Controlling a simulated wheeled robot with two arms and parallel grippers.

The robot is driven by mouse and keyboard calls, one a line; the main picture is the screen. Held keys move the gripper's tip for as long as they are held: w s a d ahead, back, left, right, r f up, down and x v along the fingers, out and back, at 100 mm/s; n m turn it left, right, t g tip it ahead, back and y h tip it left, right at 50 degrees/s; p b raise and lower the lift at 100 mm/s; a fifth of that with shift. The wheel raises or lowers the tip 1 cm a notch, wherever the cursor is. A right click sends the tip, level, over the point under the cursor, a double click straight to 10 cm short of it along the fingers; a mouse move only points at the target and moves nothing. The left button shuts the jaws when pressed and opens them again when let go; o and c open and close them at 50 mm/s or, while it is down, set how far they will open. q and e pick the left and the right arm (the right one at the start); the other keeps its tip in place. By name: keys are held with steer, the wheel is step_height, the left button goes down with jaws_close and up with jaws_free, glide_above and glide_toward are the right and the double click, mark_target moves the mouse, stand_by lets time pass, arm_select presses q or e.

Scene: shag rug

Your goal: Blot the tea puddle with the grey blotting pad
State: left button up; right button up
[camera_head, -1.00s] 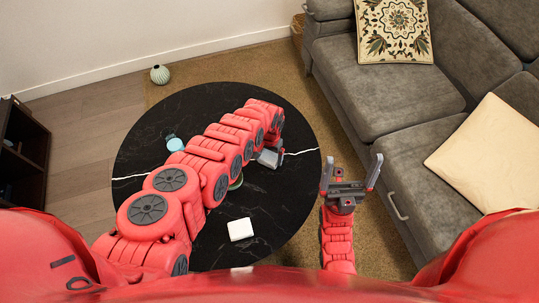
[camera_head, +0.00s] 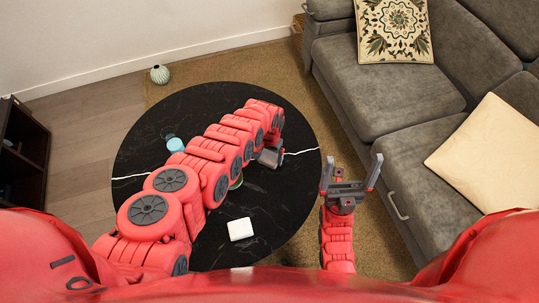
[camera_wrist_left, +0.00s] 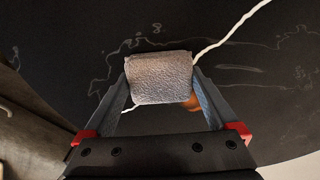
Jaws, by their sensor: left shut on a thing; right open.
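My left gripper (camera_wrist_left: 160,95) is shut on the grey blotting pad (camera_wrist_left: 160,78), which sits between its two fingers in the left wrist view. A small orange-brown patch (camera_wrist_left: 193,103), likely the tea puddle, shows at the pad's lower right edge; the rest of it is hidden. I cannot tell whether the pad touches the table. In the head view the left gripper (camera_head: 268,158) is over the right half of the black round table (camera_head: 285,190), and the arm hides the puddle. My right gripper (camera_head: 346,188) is open and empty, right of the table.
A white block (camera_head: 240,229) lies near the table's front. A light blue object (camera_head: 175,145) stands left of my arm. A green object (camera_head: 236,182) is partly hidden under the arm. A grey sofa (camera_head: 430,150) is at the right. The table's front right is clear.

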mark_target(269, 156)
arm_select(q)
step_height(269, 156, up, 7)
steer(key=p, duration=0.7)
stand_by(0.3)
stand_by(0.5)
